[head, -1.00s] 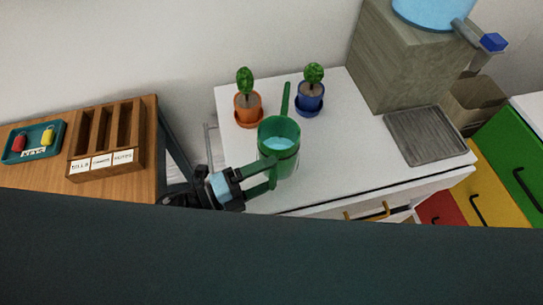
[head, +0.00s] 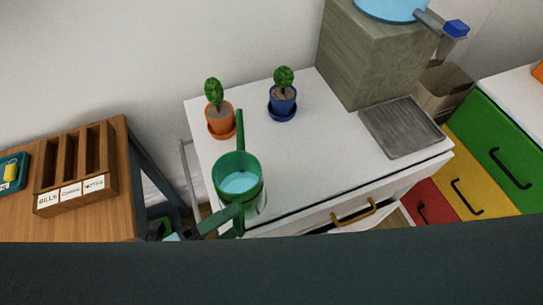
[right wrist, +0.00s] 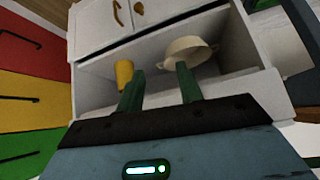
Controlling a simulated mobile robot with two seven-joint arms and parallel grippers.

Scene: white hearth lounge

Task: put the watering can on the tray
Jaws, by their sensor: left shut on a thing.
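The green watering can (head: 252,194) with blue water in it is near the left front of the white cabinet top (head: 310,165), its long spout pointing to the back. My left gripper (head: 238,218) is shut on its near side; the exact grip is partly hidden. I cannot tell for sure whether the can is clear of the surface. The grey ridged tray (head: 403,128) lies empty on the right part of the same top. My right gripper (right wrist: 160,88) shows in the right wrist view, its fingers apart with nothing between them.
An orange potted plant (head: 221,122) and a blue potted plant (head: 283,102) stand behind the can. A stone block (head: 370,60) with a blue basin stands behind the tray. The top between can and tray is clear. A yellow cup (right wrist: 124,74) and cream pot (right wrist: 188,52) sit in a lower shelf.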

